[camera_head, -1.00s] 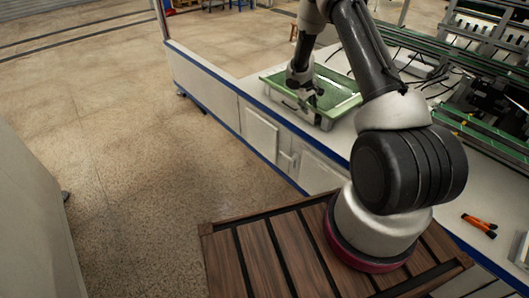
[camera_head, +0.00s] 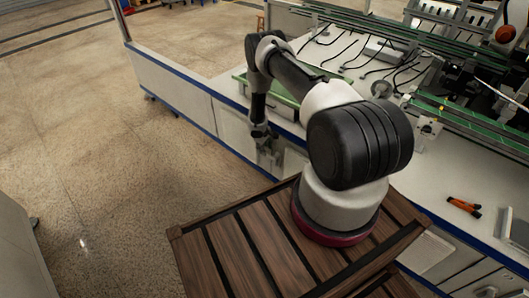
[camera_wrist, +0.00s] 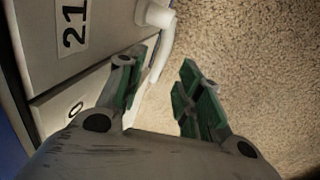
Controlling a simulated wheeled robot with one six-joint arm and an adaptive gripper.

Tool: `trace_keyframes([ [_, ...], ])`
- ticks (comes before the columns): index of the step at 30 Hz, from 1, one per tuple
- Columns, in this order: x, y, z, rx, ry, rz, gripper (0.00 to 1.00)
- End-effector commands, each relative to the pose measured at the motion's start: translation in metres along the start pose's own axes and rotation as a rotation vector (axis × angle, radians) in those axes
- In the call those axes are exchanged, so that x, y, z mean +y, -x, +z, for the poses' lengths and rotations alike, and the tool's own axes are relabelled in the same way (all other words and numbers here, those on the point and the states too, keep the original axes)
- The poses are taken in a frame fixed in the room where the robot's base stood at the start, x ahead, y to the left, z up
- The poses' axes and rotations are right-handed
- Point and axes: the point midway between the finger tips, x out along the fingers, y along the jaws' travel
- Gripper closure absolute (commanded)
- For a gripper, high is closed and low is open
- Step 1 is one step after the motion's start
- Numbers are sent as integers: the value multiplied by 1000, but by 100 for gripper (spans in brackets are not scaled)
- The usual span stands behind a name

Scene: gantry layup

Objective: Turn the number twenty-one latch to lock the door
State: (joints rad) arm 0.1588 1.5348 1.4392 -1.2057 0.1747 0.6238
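The number 21 label (camera_wrist: 73,25) is on a pale cabinet door (camera_wrist: 105,45) at the upper left of the wrist view. The white latch (camera_wrist: 154,14) sticks out from the door beside the label, with its curved lever (camera_wrist: 163,50) running down the picture. My gripper (camera_wrist: 160,85) is open, its green-padded fingers apart, with the lever's lower end near the left finger. I cannot tell whether they touch. Nothing is held. In the head view my gripper (camera_head: 265,150) hangs low at the cabinet front; the latch cannot be made out there.
A lower door or panel with another label (camera_wrist: 75,109) sits below. The white bench (camera_head: 440,180) with blue edging carries a green tray (camera_head: 285,92), cables and an orange tool (camera_head: 464,205). The speckled floor (camera_head: 110,150) in front of the cabinets is clear.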

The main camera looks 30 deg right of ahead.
Motion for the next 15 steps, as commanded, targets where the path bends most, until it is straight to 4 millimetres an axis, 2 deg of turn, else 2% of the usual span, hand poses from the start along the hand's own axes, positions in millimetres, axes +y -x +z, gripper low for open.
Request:
trace_keyframes([
  [3, -1, -22, 0, 0, -1, -1, 65],
  [7, 0, -37, -1, 0, -1, 1, 65],
  [15, 0, -46, -1, 0, 1, 0, 65],
])
